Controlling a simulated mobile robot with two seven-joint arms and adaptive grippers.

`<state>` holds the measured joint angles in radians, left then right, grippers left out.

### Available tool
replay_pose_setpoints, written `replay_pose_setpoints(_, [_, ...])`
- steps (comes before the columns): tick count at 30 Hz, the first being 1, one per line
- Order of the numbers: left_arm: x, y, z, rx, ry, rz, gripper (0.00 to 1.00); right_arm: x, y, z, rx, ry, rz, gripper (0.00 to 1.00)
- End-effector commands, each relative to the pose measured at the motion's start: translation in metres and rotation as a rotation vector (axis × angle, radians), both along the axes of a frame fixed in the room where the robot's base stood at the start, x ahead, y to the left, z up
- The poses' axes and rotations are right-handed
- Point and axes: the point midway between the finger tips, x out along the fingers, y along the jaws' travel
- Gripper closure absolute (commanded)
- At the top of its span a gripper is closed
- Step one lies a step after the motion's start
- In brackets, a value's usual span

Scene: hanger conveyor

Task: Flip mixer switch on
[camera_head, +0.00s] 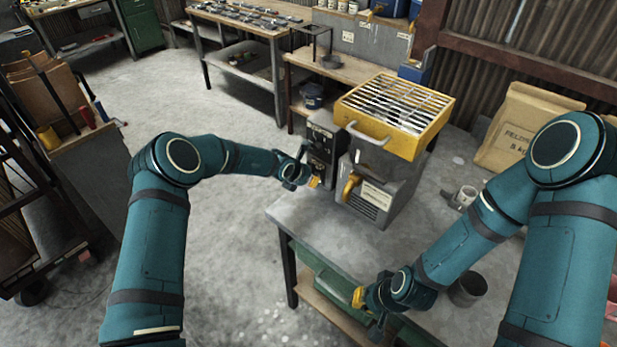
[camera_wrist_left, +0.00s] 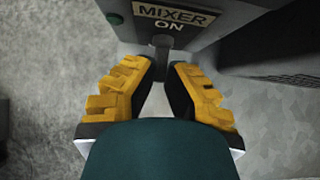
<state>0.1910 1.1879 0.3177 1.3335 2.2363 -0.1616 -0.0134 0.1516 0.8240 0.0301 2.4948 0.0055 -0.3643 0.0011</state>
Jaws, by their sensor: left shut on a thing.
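The mixer switch is a dark lever (camera_wrist_left: 162,42) just under a label (camera_wrist_left: 172,16) reading MIXER ON in the left wrist view. My left gripper (camera_wrist_left: 166,72) has its yellow-padded fingers closed around the lever's lower end. In the head view, my left gripper (camera_head: 314,182) is at the lower part of the dark control panel (camera_head: 322,140), and the lever itself is too small to make out. The panel stands on the left side of a grey machine (camera_head: 392,182) with a yellow-framed grating (camera_head: 397,112). My right gripper (camera_head: 364,305) hangs by the bench's front edge; its finger opening is unclear.
The machine stands on a grey workbench (camera_head: 310,222). Open concrete floor (camera_head: 225,265) lies left of the bench. A shelf rack (camera_head: 20,200) stands at far left.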

Motion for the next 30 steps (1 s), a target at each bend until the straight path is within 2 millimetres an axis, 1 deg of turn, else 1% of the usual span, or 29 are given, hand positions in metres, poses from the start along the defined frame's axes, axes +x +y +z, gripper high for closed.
replay_pose_setpoints(11, [0.001,-0.001,0.002,0.005,0.006,0.001,1.0,0.0,0.0,0.001,0.0,0.0,-0.001,1.0])
replay_pose_setpoints(12, [0.001,-0.001,0.002,0.005,0.006,0.001,0.73,0.0,0.0,0.001,0.0,0.0,-0.001,1.0])
replay_pose_setpoints(13, [0.001,-0.001,0.002,0.006,0.006,0.0,0.62,0.0,0.0,0.001,0.0,0.0,-0.001,1.0])
replay_pose_setpoints(14, [0.001,-0.001,0.002,0.006,0.006,0.001,0.56,0.0,0.0,0.001,0.0,0.0,-0.001,1.0])
replay_pose_setpoints(24, [0.0,0.001,0.003,0.008,0.007,0.002,0.56,0.0,0.0,0.001,0.0,-0.001,-0.001,1.0])
replay_pose_setpoints(28, [-0.005,0.005,0.011,0.009,0.005,0.001,0.56,0.0,0.0,0.001,0.0,0.0,-0.001,1.0])
replay_pose_setpoints(30, [-0.009,0.009,0.019,0.009,0.005,0.001,0.56,0.0,0.0,0.001,0.0,0.0,0.0,1.0])
